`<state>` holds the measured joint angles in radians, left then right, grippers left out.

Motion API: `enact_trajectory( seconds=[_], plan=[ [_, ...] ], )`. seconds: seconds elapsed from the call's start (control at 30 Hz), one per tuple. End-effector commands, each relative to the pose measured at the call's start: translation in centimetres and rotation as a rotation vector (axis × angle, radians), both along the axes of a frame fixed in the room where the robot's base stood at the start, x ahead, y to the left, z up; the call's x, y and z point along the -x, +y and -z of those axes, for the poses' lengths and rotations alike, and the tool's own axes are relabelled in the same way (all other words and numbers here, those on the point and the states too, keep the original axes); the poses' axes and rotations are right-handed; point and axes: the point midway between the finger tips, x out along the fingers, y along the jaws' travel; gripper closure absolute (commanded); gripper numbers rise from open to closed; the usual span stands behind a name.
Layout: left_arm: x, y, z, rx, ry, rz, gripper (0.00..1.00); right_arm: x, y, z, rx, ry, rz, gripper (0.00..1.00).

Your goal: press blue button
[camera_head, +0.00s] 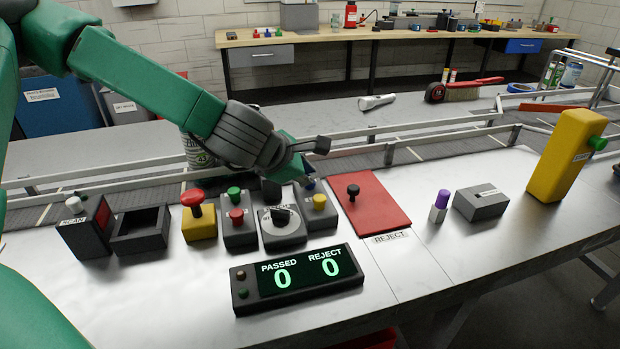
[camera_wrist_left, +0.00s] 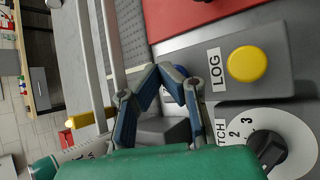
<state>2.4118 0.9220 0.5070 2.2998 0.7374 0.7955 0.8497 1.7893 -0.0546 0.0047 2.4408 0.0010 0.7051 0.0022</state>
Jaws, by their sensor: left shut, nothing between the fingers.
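A grey button box (camera_head: 322,216) carries a yellow button (camera_head: 319,201) at its front. A small patch of blue (camera_head: 309,184) shows behind the yellow button, right by my left fingertips; I cannot tell whether it is the blue button or part of a finger. My left gripper (camera_head: 303,180) points down over the back of this box. In the left wrist view, the shut fingers (camera_wrist_left: 168,72) meet beside the box's LOG label (camera_wrist_left: 215,71), with the yellow button (camera_wrist_left: 247,63) to their right. No blue button shows clearly there. Contact cannot be judged. My right gripper is not in view.
Left of the box stand a dial (camera_head: 283,218), a box with green and red buttons (camera_head: 238,222) and a yellow box with a red button (camera_head: 198,220). A red plate (camera_head: 372,212) lies right. The counter display (camera_head: 298,280) stands in front. Conveyor rails run behind.

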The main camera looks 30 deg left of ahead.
Motion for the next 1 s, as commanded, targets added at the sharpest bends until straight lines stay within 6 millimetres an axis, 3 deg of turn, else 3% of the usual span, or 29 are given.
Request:
enact_trajectory(
  seconds=[0.47,1.0],
  plan=[
    [0.1,0.1,0.1,0.0,0.003,-0.001,1.0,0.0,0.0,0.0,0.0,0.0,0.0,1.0],
    [0.0,-0.3,-2.4,0.001,0.001,-0.001,1.0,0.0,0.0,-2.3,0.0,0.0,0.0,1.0]
  ],
)
